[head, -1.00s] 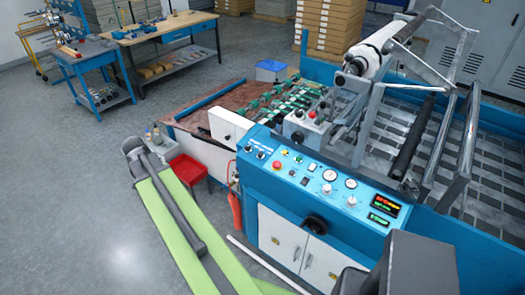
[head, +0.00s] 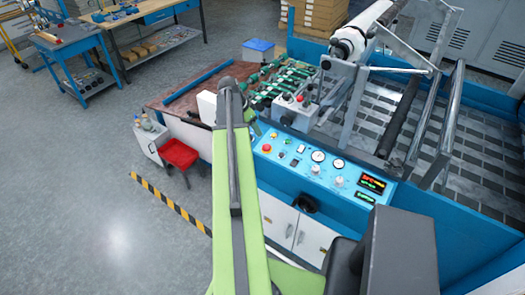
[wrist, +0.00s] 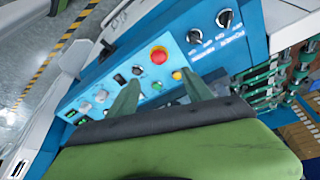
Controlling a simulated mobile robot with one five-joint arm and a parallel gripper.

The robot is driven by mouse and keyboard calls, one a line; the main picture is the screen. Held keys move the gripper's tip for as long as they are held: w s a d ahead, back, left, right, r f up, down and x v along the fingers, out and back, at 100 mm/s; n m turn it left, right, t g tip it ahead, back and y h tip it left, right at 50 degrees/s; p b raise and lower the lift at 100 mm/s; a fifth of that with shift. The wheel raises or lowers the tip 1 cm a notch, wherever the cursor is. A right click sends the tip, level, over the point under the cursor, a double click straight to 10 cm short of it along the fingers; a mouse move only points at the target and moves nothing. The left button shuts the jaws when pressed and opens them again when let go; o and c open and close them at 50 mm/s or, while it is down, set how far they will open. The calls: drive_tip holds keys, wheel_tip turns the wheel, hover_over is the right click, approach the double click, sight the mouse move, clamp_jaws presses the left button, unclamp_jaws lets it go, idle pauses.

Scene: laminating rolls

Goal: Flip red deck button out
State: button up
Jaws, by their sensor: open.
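The red mushroom button (wrist: 158,55) with a yellow ring sits on the blue control panel (wrist: 105,85) in the wrist view. In the head view this red button (head: 267,148) is near the panel's left end. My gripper (wrist: 160,77) is open and empty, its two green fingers pointing at the panel around the button. The fingers appear just short of the button; I cannot tell whether they touch the panel. In the head view the green arm reaches up to the panel's left, and the fingers cannot be made out.
A grey control box (head: 296,110) with knobs stands behind the panel. Black rotary knobs (wrist: 225,18) and smaller buttons flank the red button. A red stool (head: 180,154) stands left of the machine. A striped floor line (head: 170,205) runs in front; the floor left is clear.

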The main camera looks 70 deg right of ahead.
sight(265, 146)
drive_tip(key=b+x, duration=1.1)
drive_tip(key=x, duration=0.2)
drive_tip(key=shift+w+f, duration=0.1)
drive_tip(key=shift+f, duration=0.25)
drive_tip(key=shift+d+f+b, duration=0.15)
drive_tip(key=shift+f+b, duration=0.15)
drive_tip(key=shift+b, duration=0.1)
drive_tip(key=shift+r, duration=0.1)
clamp_jaws()
